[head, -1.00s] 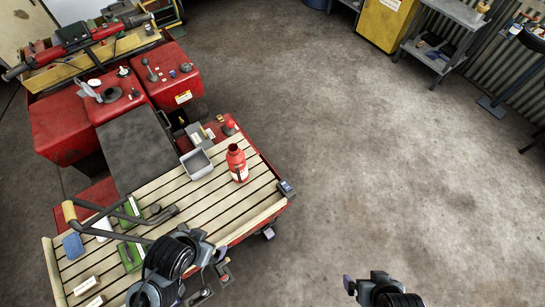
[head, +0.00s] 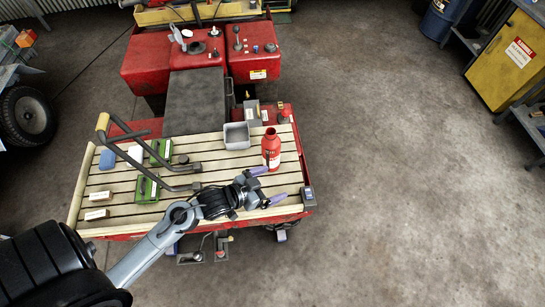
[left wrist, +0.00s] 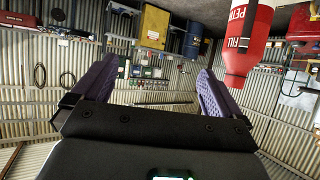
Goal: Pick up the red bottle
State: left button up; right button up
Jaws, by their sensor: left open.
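The red bottle (head: 271,149) stands upright on the slatted wooden rack near its right end, beside a small grey tray (head: 237,136). In the left wrist view the bottle (left wrist: 246,40) shows upside down at the upper right, outside the jaws. My left gripper (head: 268,186) is open and empty, over the front right part of the rack, just in front of the bottle and apart from it. Its purple fingers (left wrist: 150,85) are spread wide in the left wrist view. My right gripper is not in view.
The slatted rack (head: 120,208) also carries a bent black handlebar (head: 130,160), green-and-white items (head: 147,188), a blue block (head: 107,160) and small pale blocks. Red boxes (head: 257,57) stand behind the rack. The concrete floor (head: 400,190) to the right is clear.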

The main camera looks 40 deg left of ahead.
pick_arm(q)
jog(key=w+a+f+m+t+h+b, duration=0.1)
jog(key=w+a+f+t+h+b, duration=0.15)
jog(key=a+f+b, duration=0.35)
jog(key=t+h+b, duration=0.1)
jog(key=h+b, duration=0.1)
jog(key=b, duration=0.8)
send_near(263, 151)
jog(key=shift+m, duration=0.4)
jog(key=w+d, duration=0.1)
jog(key=w+d+f, duration=0.1)
jog(key=w+d, duration=0.1)
jog(key=shift+w+f, duration=0.2)
jog(key=shift+f, duration=0.05)
jog(key=shift+w+a+t, duration=0.35)
jog(key=shift+w+a, duration=0.05)
jog(key=shift+a, duration=0.1)
jog(key=shift+w+b, duration=0.3)
jog(key=shift+w, duration=0.05)
jog(key=x, duration=0.3)
jog(key=shift+w+d+r, duration=0.1)
jog(key=shift+w+d, duration=0.05)
jog(key=shift+w, duration=0.05)
jog(key=x, duration=0.6)
jog(key=shift+w+f, duration=0.25)
jog(key=shift+f, duration=0.15)
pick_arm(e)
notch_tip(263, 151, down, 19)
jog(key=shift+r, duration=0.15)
